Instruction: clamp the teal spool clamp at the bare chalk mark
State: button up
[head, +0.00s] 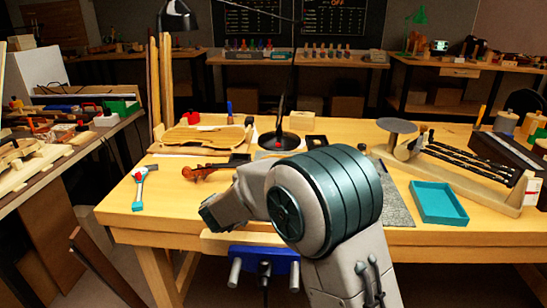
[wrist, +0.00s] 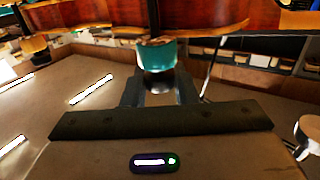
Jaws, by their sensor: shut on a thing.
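The teal spool clamp (wrist: 157,55) is in the wrist view, between the fingers of my gripper (wrist: 159,88). My gripper is shut on its lower, darker part. The clamp's top is at a pale wooden edge below the red-brown violin side (wrist: 110,18); I cannot tell whether it touches or grips that edge. A pale wooden violin body (head: 203,139) lies on the bench in the head view. I cannot make out a chalk mark in either view.
The wooden bench (head: 150,222) carries a teal tray (head: 437,203) on the right and a teal-handled tool (head: 139,190) at left. A violin neck with scroll (head: 205,172) lies near the middle. A blue vise (head: 265,260) is on the front edge.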

jog(key=m+g+h+p, duration=0.2)
jog(key=h, duration=0.1)
jog(key=m+g+h+p, duration=0.1)
jog(key=p, duration=0.1)
jog(key=shift+a+r+m+g, duration=0.15)
jog(key=shift+r+m+g, duration=0.15)
jog(key=shift+g, duration=0.1)
jog(key=shift+f+m+g+h+p, duration=0.2)
jog(key=shift+m+g+h+p, duration=1.55)
jog(key=shift+g, duration=0.75)
jog(key=shift+m+g, duration=0.3)
jog(key=shift+m, duration=0.05)
jog(key=o, duration=1)
jog(key=v, duration=1.3)
jog(key=shift+s+a, duration=0.15)
jog(key=shift+a, duration=0.2)
